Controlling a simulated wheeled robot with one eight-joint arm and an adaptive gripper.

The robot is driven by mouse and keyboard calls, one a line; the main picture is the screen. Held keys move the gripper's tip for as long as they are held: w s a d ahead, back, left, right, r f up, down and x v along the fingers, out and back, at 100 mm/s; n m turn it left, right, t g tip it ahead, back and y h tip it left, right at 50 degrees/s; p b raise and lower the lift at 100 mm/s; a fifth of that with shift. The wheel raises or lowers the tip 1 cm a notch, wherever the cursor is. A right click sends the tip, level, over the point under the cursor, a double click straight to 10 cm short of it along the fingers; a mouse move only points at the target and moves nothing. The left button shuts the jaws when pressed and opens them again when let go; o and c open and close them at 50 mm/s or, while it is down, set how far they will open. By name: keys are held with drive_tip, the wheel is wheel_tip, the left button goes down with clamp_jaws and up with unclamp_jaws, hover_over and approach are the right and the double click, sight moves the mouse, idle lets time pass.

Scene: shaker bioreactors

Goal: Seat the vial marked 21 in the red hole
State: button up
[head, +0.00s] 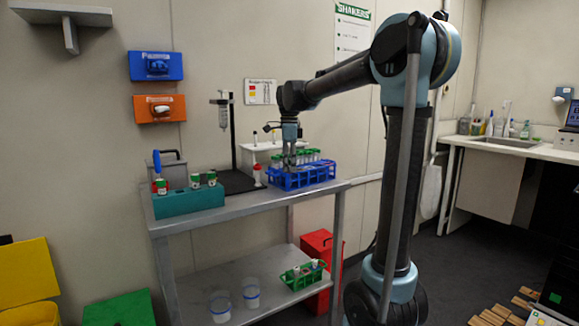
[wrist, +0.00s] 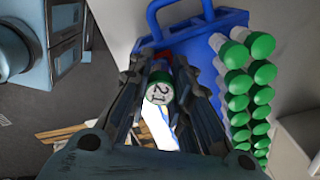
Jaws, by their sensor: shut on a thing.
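The vial marked 21 (wrist: 160,91) has a pale green-rimmed cap with the number on top. It is between the two fingers of my gripper (wrist: 159,100), which is shut on it. In the head view my gripper (head: 290,150) points down over the left part of the blue rack (head: 318,176). The rack also shows in the wrist view (wrist: 196,37), with two rows of green-capped vials (wrist: 236,84) to the right of the fingers. A small dark red patch (wrist: 162,56) shows just beyond the held vial; I cannot tell if it is the red hole. The vial's lower end is hidden.
A teal block (head: 188,204) with several vials stands at the bench's left. A stand (head: 232,130) rises behind. On the lower shelf are two beakers (head: 220,306) and a green rack (head: 303,277). A red bin (head: 318,245) stands behind the bench. The bench front is clear.

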drive_tip(key=shift+f, duration=0.1)
drive_tip(key=o, duration=0.9)
wheel_tip(320, 180, up, 12)
drive_tip(key=shift+f, duration=0.1)
drive_tip(key=s+d+f+n+t, duration=0.1)
drive_tip(key=s+d+f+n, duration=0.5)
drive_tip(key=s+d+f, duration=0.4)
drive_tip(key=s+d+f+n+t, duration=0.1)
drive_tip(key=s+d+f+n, duration=0.6)
drive_tip(key=s+f, duration=0.55)
drive_tip(key=s+d+f+n, duration=0.1)
drive_tip(key=s+f, duration=0.2)
drive_tip(key=f, duration=0.1)
drive_tip(key=s+d+f+n, duration=0.2)
drive_tip(key=s+f, duration=0.1)
drive_tip(key=f, duration=0.1)
drive_tip(key=s+d+f+n, duration=0.1)
drive_tip(key=s+f, duration=0.2)
drive_tip(key=f, duration=0.1)
drive_tip(key=shift+s+d+f, duration=0.1)
drive_tip(key=shift+d+f, duration=0.15)
drive_tip(key=shift+f, duration=0.05)
